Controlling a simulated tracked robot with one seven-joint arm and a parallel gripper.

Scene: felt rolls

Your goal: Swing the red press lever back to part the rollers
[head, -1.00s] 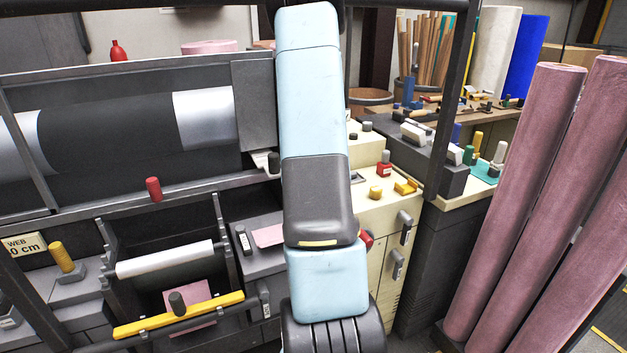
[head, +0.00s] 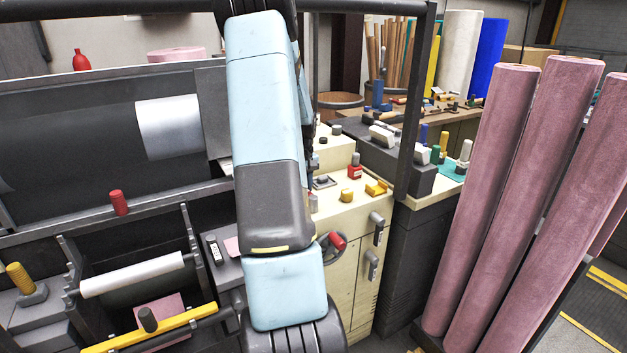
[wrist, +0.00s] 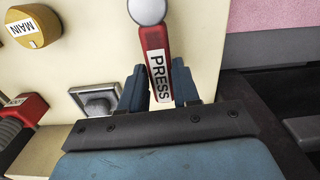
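The red press lever (wrist: 157,48) shows in the wrist view, with a white PRESS label and a pale round knob at its far end. My gripper (wrist: 160,78) has one dark blue finger on each side of the lever, close against the labelled part. No clear gap shows between fingers and lever, and the gripper looks shut on it. In the head view my arm hides the gripper and most or all of the lever. The rollers (head: 133,274) of the machine show at lower left: a pale roller lies across the dark frame.
A yellow MAIN knob (wrist: 28,26), a square grey plate (wrist: 97,101) and a red part (wrist: 20,115) lie left of the lever. The cream cabinet (head: 345,225) carries a red-handled wheel (head: 337,241). Tall pink felt rolls (head: 490,190) stand at right.

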